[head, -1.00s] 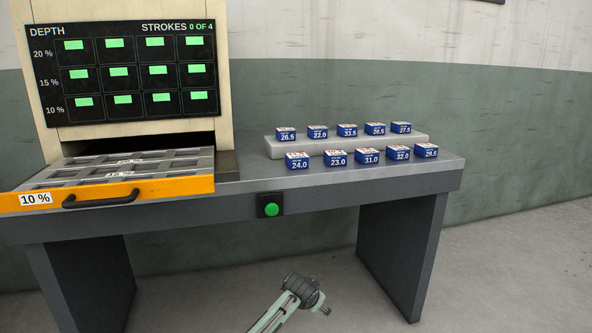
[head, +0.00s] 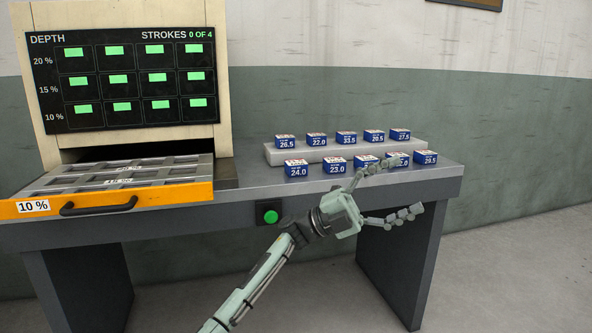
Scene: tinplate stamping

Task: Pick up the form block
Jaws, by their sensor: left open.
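Several small blue form blocks with white and red tops and number labels stand in two rows on the right of the table. The front row has 24.0 (head: 297,171), 23.0 (head: 336,167), 31.0 (head: 364,162), 32.0 and 29.5 (head: 425,158). The back row, on a grey step (head: 320,155), has 26.5 (head: 285,142), 22.0 and others. My left gripper (head: 405,187) is open and empty by the table's front edge, its fingers spread to the right. Its upper finger partly covers the 31.0 and 32.0 blocks. My right gripper is not in view.
An orange-fronted drawer (head: 160,201) marked 10 % sticks out at the left, with a grey slotted tray. Above it a panel (head: 125,85) reads STROKES 0 OF 4. A green button (head: 271,217) sits on the table front. Bare tabletop (head: 262,178) lies between drawer and blocks.

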